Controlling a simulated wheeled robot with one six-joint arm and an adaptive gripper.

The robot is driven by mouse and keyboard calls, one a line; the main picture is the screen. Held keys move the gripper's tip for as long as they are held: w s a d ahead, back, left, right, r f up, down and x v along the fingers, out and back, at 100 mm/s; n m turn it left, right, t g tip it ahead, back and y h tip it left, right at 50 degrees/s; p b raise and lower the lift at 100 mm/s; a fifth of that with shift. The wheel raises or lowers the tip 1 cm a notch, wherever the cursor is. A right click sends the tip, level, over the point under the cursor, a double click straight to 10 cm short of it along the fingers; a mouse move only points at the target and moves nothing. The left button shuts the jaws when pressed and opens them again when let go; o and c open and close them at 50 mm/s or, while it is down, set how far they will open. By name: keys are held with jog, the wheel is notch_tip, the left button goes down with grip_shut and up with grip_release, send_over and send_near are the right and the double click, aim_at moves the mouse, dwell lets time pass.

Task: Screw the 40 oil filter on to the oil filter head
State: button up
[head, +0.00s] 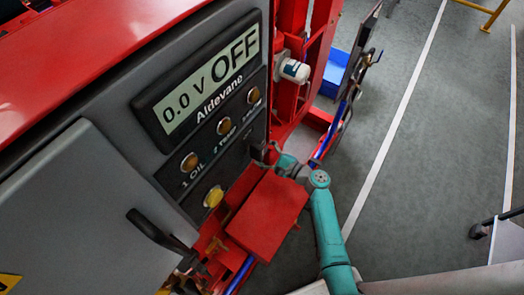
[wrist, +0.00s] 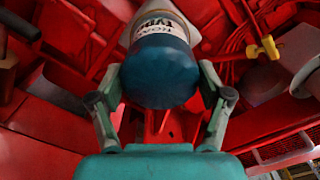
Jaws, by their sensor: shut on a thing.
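The oil filter (wrist: 160,70) is a canister with a dark blue end and a white band with lettering. It fills the upper middle of the wrist view. My gripper (wrist: 162,88) has one finger on each side of it and is shut on it. The blue end faces my wrist camera. The filter's far end is hidden, and a pale grey part shows behind it; I cannot tell whether they touch or whether this is the filter head. In the head view my gripper (head: 265,153) is partly hidden beside the control panel, and the held filter cannot be made out.
A grey control panel (head: 228,100) reads OFF. A white canister (head: 294,70) is on the red frame. A red box (head: 268,212) lies close below my arm. A yellow-handled valve (wrist: 265,47) is right of the filter. Open floor (head: 410,150) lies to the right.

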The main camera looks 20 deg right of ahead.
jog(key=shift+m, duration=0.3)
jog(key=m, duration=0.6)
jog(key=shift+m, duration=1.3)
jog(key=m, duration=0.4)
jog(key=shift+m, duration=0.3)
jog(key=m, duration=0.4)
jog(key=shift+d, duration=0.1)
jog(key=shift+m, duration=0.3)
jog(key=m, duration=0.2)
jog(key=shift+w+m, duration=0.1)
jog(key=shift+m, duration=0.2)
jog(key=m, duration=0.6)
